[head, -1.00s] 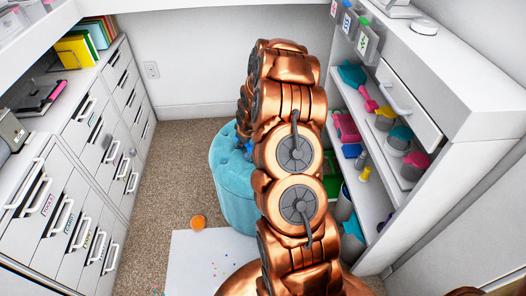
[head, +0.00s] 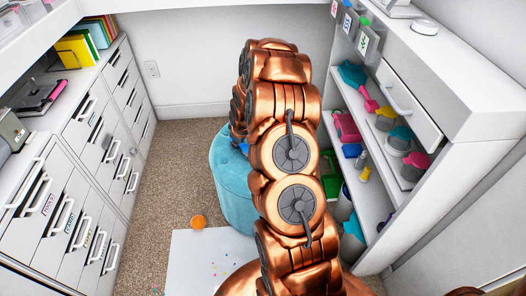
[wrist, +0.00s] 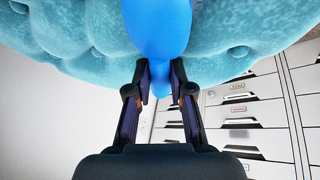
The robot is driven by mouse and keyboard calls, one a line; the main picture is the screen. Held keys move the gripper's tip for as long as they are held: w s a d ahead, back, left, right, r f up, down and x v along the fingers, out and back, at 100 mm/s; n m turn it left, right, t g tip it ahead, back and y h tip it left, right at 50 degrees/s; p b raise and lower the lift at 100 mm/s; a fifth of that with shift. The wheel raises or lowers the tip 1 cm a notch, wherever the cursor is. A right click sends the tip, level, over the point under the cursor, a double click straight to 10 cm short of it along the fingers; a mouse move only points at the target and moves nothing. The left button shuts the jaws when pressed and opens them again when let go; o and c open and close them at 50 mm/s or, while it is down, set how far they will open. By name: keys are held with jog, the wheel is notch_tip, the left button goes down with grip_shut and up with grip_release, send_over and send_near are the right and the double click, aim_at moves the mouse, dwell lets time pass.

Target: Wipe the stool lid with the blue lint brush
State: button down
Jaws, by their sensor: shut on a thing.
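The round teal tufted stool (head: 232,196) stands on the carpet in the head view, its lid (head: 221,146) partly hidden behind my arm. The lid's teal tufted surface (wrist: 75,30) fills the top of the wrist view. My gripper (wrist: 162,75) is shut on the blue lint brush (wrist: 160,25), holding its narrow part between the two fingertips. The brush overlaps the lid in the wrist view; I cannot tell whether it touches. In the head view only a bit of blue brush (head: 243,148) shows beside my arm, and my gripper is hidden.
A white mat (head: 195,255) with small coloured specks and an orange round thing (head: 198,222) lie on the floor before the stool. Drawer cabinets (head: 85,180) line the left. A shelf unit (head: 375,200) with colourful items stands close on the right. Carpet is clear left of the stool.

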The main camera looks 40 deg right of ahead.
dwell(0.3)
jog(key=shift+s+d+f, duration=0.15)
jog(key=shift+s+d, duration=0.7)
jog(key=shift+d, duration=0.2)
jog(key=shift+w+a+p, duration=0.3)
jog(key=shift+w+a, duration=0.5)
jog(key=shift+a, duration=0.25)
jog(key=shift+s+d, duration=0.65)
jog(key=shift+d, duration=0.3)
jog(key=shift+w+a, duration=0.55)
jog(key=shift+a, duration=0.2)
jog(key=shift+r+p, duration=0.85)
jog(key=shift+r, duration=1.65)
